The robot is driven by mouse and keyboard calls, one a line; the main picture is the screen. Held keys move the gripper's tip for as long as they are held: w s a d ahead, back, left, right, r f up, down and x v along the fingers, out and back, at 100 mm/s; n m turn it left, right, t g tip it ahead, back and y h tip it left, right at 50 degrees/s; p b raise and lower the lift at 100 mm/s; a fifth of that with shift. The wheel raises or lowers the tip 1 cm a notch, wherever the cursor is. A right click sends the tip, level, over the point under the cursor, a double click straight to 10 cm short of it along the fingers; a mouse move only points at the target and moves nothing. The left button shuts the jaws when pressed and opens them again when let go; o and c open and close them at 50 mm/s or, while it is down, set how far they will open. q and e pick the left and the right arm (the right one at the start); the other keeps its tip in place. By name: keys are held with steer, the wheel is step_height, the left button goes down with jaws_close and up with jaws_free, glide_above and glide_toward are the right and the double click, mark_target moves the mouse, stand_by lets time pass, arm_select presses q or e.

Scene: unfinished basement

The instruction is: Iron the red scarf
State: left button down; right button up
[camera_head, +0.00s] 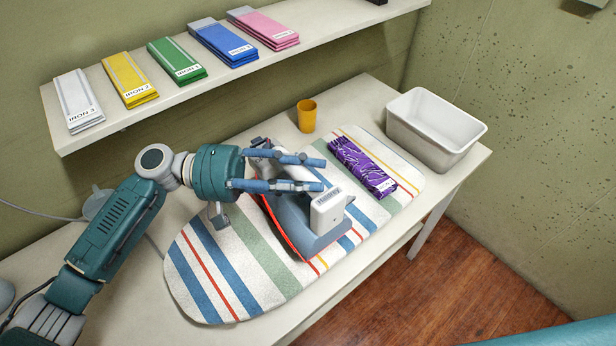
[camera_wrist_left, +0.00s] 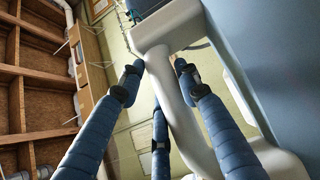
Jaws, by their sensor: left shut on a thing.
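My left gripper (camera_head: 318,174) is shut on the iron (camera_head: 318,234), at its handle. The iron is grey-blue with a white labelled end, over the middle of the striped ironing board (camera_head: 205,285). In the left wrist view my left gripper's fingers (camera_wrist_left: 158,75) are around the white handle (camera_wrist_left: 180,105). A thin red edge (camera_head: 277,228) shows along the iron's left side. I cannot tell whether it is the red scarf under the iron; no other red scarf shows. The iron hides the board beneath it. My right gripper is not in view.
A folded purple scarf (camera_head: 362,167) lies on the board, right of the iron. An orange cup (camera_head: 307,116) and a white bin (camera_head: 440,143) stand on the table behind. The shelf (camera_head: 165,103) holds several folded scarves. The board's left end is clear.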

arm_select(q)
steer(key=shift+w+a+b, duration=0.55)
steer(key=shift+w, duration=0.3)
steer(key=shift+s+d, duration=0.1)
steer(key=shift+s, duration=0.1)
stand_by(0.4)
steer(key=shift+s+d, duration=0.1)
steer(key=shift+s, duration=0.05)
steer(key=shift+s+d+p, duration=0.2)
steer(key=shift+s+p, duration=0.1)
steer(key=shift+s+d+f+p, duration=0.1)
steer(key=shift+s+d+p, duration=0.15)
steer(key=shift+s, duration=0.25)
steer(key=shift+s+d+p, duration=0.1)
steer(key=shift+s+d, duration=0.25)
steer(key=shift+s, duration=0.1)
steer(key=shift+w+a+b, duration=0.15)
steer(key=shift+w+b, duration=0.15)
steer(key=shift+w, duration=0.05)
stand_by(0.6)
steer(key=shift+w+a, duration=0.1)
steer(key=shift+w+a, duration=0.15)
steer(key=shift+w, duration=0.1)
stand_by(0.7)
